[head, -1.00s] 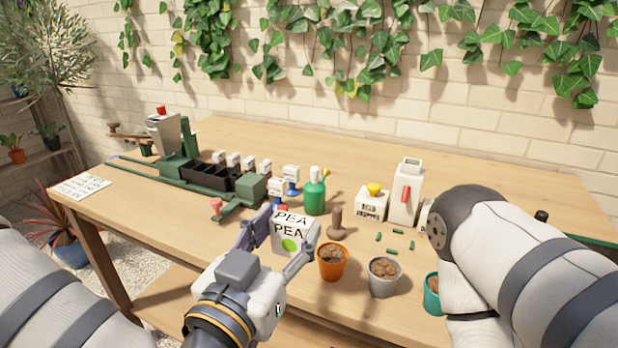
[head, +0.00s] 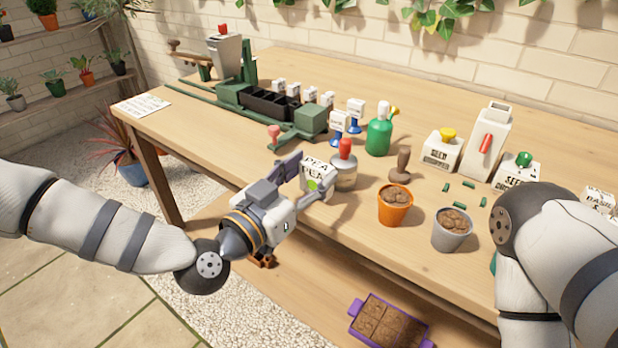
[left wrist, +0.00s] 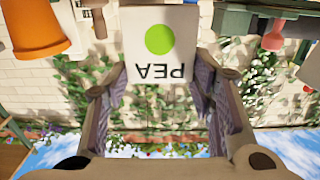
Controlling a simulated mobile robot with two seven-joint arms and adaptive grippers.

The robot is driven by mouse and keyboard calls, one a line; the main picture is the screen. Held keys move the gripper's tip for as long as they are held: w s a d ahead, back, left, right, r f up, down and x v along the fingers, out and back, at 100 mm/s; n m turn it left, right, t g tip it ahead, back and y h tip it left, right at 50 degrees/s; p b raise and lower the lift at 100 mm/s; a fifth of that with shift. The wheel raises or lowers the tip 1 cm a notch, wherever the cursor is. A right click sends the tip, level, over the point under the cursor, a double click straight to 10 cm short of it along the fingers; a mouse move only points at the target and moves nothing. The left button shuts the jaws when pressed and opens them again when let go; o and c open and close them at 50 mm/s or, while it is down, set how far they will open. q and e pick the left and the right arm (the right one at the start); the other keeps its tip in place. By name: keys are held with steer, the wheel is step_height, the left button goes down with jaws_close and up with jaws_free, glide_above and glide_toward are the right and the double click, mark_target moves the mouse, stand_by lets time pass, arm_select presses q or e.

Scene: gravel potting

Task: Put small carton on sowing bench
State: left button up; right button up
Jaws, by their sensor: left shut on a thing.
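The small white carton (head: 318,181), printed "PEA" with a green dot, is held in my left gripper (head: 310,180). The two fingers are shut on its sides. It also shows between the fingers in the left wrist view (left wrist: 160,60), with its print upside down.
An orange pot (head: 395,205) and a grey pot (head: 452,232) with soil stand along the front edge. A green spray bottle (head: 379,135) and a wooden dibber (head: 401,165) stand behind. A green seeding machine (head: 240,92) fills the back left. A purple tray (head: 357,308) sits below the bench top.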

arm_select(q)
steer(key=shift+f, duration=0.55)
steer(key=o, duration=1.1)
steer(key=shift+o, duration=0.2)
